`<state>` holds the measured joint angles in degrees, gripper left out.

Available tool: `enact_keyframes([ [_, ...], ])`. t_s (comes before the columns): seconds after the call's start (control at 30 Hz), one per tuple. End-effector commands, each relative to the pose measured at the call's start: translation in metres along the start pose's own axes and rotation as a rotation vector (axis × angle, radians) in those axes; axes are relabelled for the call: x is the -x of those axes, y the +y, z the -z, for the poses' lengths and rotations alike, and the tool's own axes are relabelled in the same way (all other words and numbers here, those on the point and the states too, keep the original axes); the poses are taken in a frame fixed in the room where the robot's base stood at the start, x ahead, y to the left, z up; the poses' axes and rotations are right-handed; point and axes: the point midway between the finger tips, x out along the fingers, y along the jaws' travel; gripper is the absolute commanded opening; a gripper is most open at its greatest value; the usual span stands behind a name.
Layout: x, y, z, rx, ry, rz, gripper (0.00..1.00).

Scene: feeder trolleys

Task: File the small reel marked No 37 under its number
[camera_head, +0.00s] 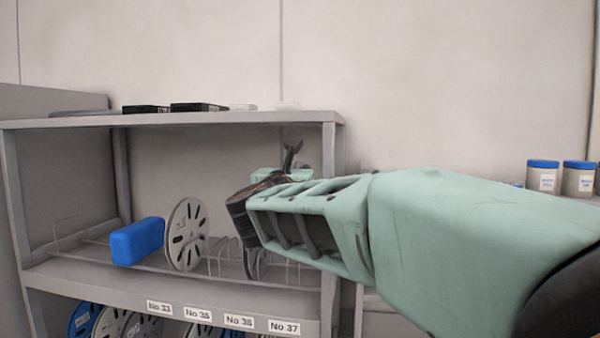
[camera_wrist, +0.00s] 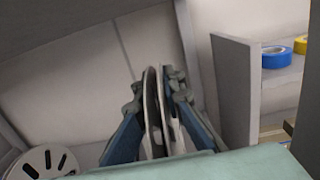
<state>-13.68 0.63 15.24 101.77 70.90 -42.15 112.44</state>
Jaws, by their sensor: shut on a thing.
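My gripper (camera_head: 248,228) is at the right part of the trolley's middle shelf, among its wire dividers. In the wrist view my gripper (camera_wrist: 157,85) is shut on a reel (camera_wrist: 152,105), seen edge-on, upright between the two fingers. In the head view only a dark edge of the held reel (camera_head: 252,264) shows below the fingers; its marking is hidden. The label No 37 (camera_head: 284,328) is on the front edge of this shelf, at the right end of the label row and below my gripper.
A grey reel (camera_head: 185,236) stands upright left of my gripper, with a blue block (camera_head: 137,242) beside it. Several reels (camera_head: 85,320) stand on the shelf below. The trolley's right post (camera_head: 328,200) is close to my arm. Lidded jars (camera_head: 543,177) stand far right.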

Motion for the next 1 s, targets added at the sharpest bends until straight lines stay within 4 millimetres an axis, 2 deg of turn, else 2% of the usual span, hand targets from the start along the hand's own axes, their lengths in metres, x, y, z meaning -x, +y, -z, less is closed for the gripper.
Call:
enact_keyframes([
  [0.03,0.001,0.000,0.023,0.006,0.007,-0.001,0.00],
  [0.3,0.003,0.000,0.061,0.004,0.006,0.000,0.00],
  [0.63,0.000,0.000,0.071,0.003,0.005,0.001,0.00],
  [1.0,-0.012,-0.001,0.086,0.004,0.005,0.001,0.00],
])
